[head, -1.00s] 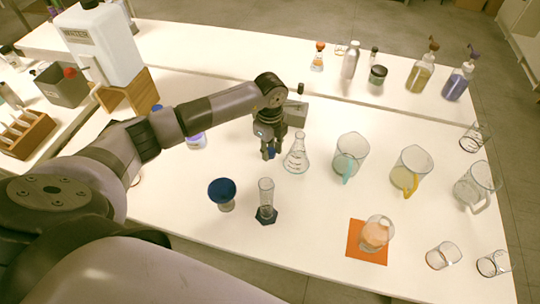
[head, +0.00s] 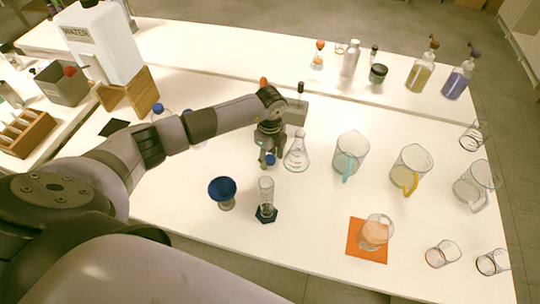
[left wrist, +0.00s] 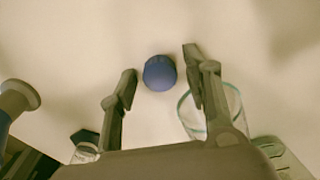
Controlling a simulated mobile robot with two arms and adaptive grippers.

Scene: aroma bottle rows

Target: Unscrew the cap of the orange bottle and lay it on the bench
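A round dark blue cap (left wrist: 159,72) shows on the white bench between my left fingertips, with a small gap on each side. In the head view the blue cap (head: 271,159) shows low beside the fingers of my left gripper (head: 266,163). My left gripper is open and points down at the bench (head: 330,220). An orange bit (head: 263,82) shows just above my left wrist; my arm hides the rest, so I cannot tell if it is the orange bottle. A small orange-capped bottle (head: 318,52) stands at the back. My right gripper is out of view.
A conical flask (head: 297,155) stands close right of my gripper. Glass jugs (head: 350,153) are farther right. A water container (head: 101,45) stands back left.

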